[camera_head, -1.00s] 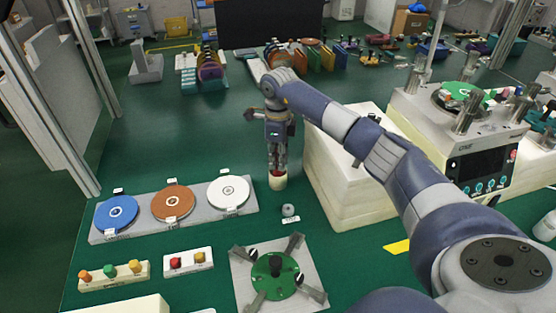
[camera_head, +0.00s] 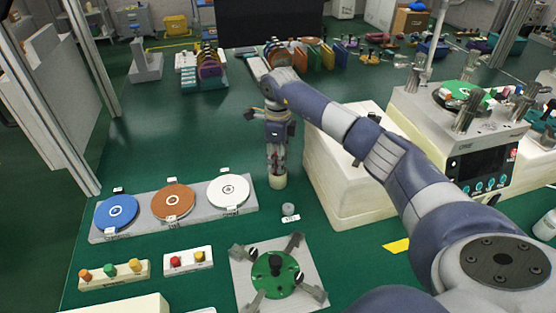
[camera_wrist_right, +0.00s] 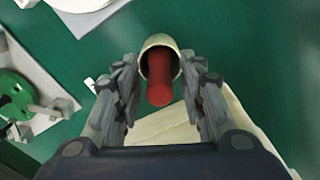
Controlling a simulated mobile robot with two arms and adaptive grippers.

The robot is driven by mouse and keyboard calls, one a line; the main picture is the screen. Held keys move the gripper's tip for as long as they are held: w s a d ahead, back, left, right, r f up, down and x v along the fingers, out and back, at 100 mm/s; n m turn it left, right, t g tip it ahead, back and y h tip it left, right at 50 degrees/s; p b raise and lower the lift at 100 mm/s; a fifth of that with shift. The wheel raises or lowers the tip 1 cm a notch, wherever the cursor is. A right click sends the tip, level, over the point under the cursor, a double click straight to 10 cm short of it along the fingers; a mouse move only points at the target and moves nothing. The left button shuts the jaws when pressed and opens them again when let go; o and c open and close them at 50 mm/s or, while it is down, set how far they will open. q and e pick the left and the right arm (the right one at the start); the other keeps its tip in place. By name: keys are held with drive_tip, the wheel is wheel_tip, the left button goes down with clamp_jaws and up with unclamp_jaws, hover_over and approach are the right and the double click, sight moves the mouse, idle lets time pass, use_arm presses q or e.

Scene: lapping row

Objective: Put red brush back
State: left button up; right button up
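The red brush (camera_wrist_right: 160,88) stands in a cream cup (camera_wrist_right: 150,42), its red end pointing up toward the camera in the right wrist view. The cup (camera_head: 278,183) stands on the green surface in the head view, left of the pale block. My right gripper (camera_head: 277,170) points down right above the cup. In the right wrist view its fingers (camera_wrist_right: 160,62) are apart, one on each side of the brush, with a gap on both sides. My left gripper is not in view.
A small grey weight (camera_head: 289,209) is in front of the cup. A rack (camera_head: 148,212) with blue, brown and white discs lies to the left. A plate with a green disc (camera_head: 262,288) is in front. The large pale block (camera_head: 345,180) is close on the right.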

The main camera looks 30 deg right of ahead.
wheel_tip(320, 180, up, 12)
drive_tip(key=shift+f+b, duration=0.25)
drive_tip(key=shift+b, duration=0.4)
drive_tip(key=shift+f, duration=0.1)
